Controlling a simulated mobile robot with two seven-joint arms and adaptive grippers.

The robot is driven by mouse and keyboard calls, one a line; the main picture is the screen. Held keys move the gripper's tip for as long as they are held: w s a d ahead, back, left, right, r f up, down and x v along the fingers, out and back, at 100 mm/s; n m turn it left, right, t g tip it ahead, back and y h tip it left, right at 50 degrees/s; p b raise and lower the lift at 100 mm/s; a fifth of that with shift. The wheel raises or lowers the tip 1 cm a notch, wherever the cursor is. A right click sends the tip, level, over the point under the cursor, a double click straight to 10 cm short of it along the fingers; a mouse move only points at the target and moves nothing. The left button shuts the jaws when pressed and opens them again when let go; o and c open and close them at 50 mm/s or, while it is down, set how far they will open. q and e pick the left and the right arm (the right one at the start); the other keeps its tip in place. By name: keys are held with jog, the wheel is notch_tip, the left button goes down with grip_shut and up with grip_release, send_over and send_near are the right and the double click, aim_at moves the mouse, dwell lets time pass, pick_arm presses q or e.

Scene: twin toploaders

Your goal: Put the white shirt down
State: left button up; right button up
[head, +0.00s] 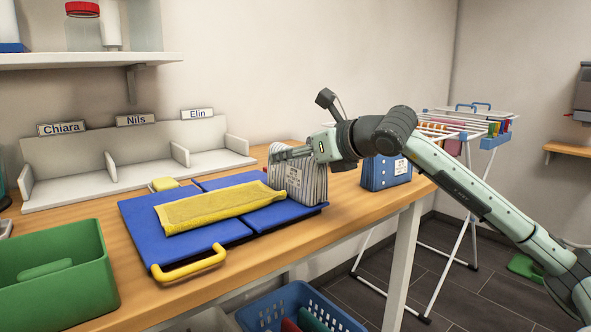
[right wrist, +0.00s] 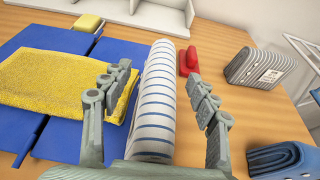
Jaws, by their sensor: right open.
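In the right wrist view the shirt (right wrist: 158,100) rises between my right gripper's two fingers. My right gripper (head: 292,152) is open around the upper part of the shirt. In the right wrist view my right gripper (right wrist: 162,95) shows a gap on each side of it. Whether its base rests on the board or the table is hard to tell. My left gripper is not in view.
A yellow towel (head: 215,206) lies on the board. A labelled blue folded item (head: 385,174) and a grey striped one (right wrist: 252,68) stand to the right, with a red object (right wrist: 188,58) nearby. Named shelf compartments (head: 140,180) stand behind; a green bin (head: 95,285) is front left.

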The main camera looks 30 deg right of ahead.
jog(key=shift+c, duration=0.5)
jog(key=c, duration=1.2)
grip_shut()
jog(key=shift+r, duration=0.15)
